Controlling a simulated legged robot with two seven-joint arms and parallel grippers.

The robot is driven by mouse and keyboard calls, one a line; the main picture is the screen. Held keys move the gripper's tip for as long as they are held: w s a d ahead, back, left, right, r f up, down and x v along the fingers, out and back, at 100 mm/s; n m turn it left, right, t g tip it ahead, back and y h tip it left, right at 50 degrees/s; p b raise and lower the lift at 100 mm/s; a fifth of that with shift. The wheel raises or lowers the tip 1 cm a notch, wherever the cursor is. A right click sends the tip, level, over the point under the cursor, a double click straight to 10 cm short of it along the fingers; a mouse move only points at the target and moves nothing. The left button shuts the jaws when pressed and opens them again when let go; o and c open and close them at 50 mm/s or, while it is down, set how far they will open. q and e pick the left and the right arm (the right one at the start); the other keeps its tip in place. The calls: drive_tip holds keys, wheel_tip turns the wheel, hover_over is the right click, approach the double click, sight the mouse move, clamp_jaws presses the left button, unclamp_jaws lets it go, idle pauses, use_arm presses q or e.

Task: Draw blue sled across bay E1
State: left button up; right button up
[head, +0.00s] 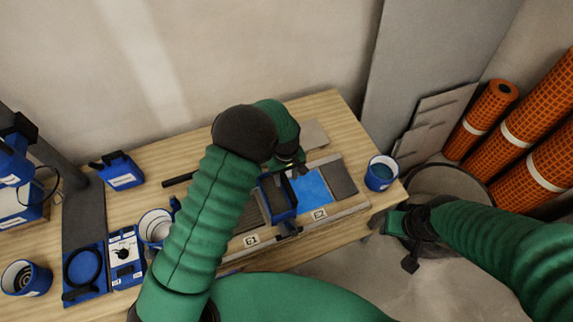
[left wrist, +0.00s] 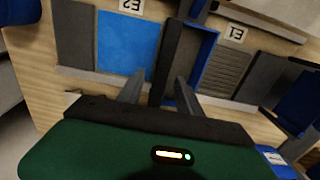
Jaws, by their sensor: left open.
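The blue sled (head: 290,188), a blue open frame with a dark bar, sits on the tile bench between the E1 label (head: 252,240) and the E2 label (head: 320,214). The sled (left wrist: 208,62) also shows in the left wrist view, beside the ribbed grey surface of bay E1 (left wrist: 231,70). A bright blue patch (head: 311,186) covers part of bay E2. My left gripper (head: 291,164) is open at the sled's far end; its fingers (left wrist: 157,90) appear on either side of the dark bar, contact unclear. My right gripper (head: 393,228) hangs off the bench's right end, its jaws unclear.
A blue-rimmed cup (head: 381,173) stands at the bench's right corner. A white-and-blue pot (head: 156,226) stands left of my left arm, which hides part of bay E1. A grey bin (head: 450,183) and orange mesh rolls (head: 488,112) stand on the floor at right.

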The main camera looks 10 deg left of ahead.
use_arm(q)
wheel_tip(320, 180, up, 15)
drive_tip(key=shift+d+r, duration=0.1)
idle(0.3)
drive_tip(key=s+a+m+t, duration=0.1)
drive_tip(key=s+a+m, duration=0.1)
drive_tip(key=s, duration=0.4)
drive_tip(key=s+a+m, duration=0.2)
drive_tip(key=s+a, duration=0.2)
drive_tip(key=s, duration=0.2)
drive_tip(key=s+a+r+m+t, duration=0.1)
drive_tip(key=s+a+m, duration=0.1)
drive_tip(key=s, duration=0.4)
drive_tip(key=shift+a+m+t, duration=0.3)
drive_tip(key=shift+a+m, duration=0.1)
drive_tip(key=shift+s+a, duration=0.15)
